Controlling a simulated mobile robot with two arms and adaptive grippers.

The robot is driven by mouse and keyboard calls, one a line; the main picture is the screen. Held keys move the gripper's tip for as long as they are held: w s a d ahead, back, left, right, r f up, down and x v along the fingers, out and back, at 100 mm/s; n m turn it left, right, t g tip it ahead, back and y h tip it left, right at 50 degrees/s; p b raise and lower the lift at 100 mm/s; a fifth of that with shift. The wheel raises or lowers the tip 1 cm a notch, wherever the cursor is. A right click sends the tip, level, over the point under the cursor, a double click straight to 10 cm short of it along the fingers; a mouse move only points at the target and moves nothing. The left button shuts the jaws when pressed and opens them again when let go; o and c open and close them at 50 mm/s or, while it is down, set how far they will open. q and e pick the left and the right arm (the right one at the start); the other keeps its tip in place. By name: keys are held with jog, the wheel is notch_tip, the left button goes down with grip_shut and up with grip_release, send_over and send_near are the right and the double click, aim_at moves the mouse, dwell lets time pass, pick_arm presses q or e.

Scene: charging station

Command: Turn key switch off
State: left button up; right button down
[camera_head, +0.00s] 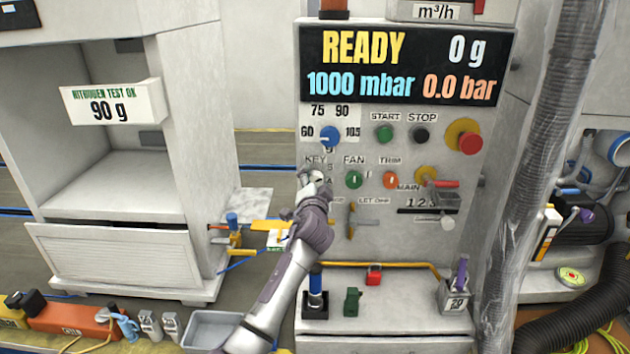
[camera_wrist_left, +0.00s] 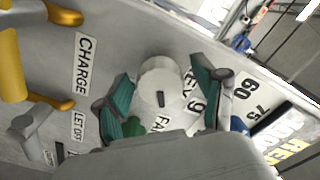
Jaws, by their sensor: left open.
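The panel (camera_head: 385,255) carries a KEY label (camera_head: 315,160), and my left gripper (camera_head: 316,180) is in front of the panel just below it, hiding the key switch in the head view. In the left wrist view the key switch (camera_wrist_left: 160,78) is a pale round cylinder with a dark slot. My open left gripper (camera_wrist_left: 163,92) has one teal finger on each side of it. Clear gaps show between the fingers and the cylinder, so it is not gripped. The palm housing covers the lower part of that view. My right gripper is not in view.
A blue dial (camera_head: 331,137) is just above, and a green FAN button (camera_head: 354,180) and orange TRIM button (camera_head: 391,180) are to the right. Yellow levers (camera_wrist_left: 62,14) stick out near the CHARGE label. A display (camera_head: 405,66) reads READY. A grey hose (camera_head: 545,150) hangs at the right.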

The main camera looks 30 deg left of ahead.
pick_arm(q)
jog(key=c, duration=1.1)
jog(key=shift+c, duration=0.2)
jog(key=shift+f, duration=0.1)
jog(key=n+b, duration=0.2)
jog(key=shift+f+n, duration=0.1)
jog(key=shift+n, duration=0.3)
jog(key=n+b, duration=0.2)
jog(key=shift+n, duration=0.3)
jog(key=n+b, duration=0.1)
jog(key=n, duration=0.2)
jog(key=shift+n+b, duration=0.45)
jog(key=shift+n, duration=1.25)
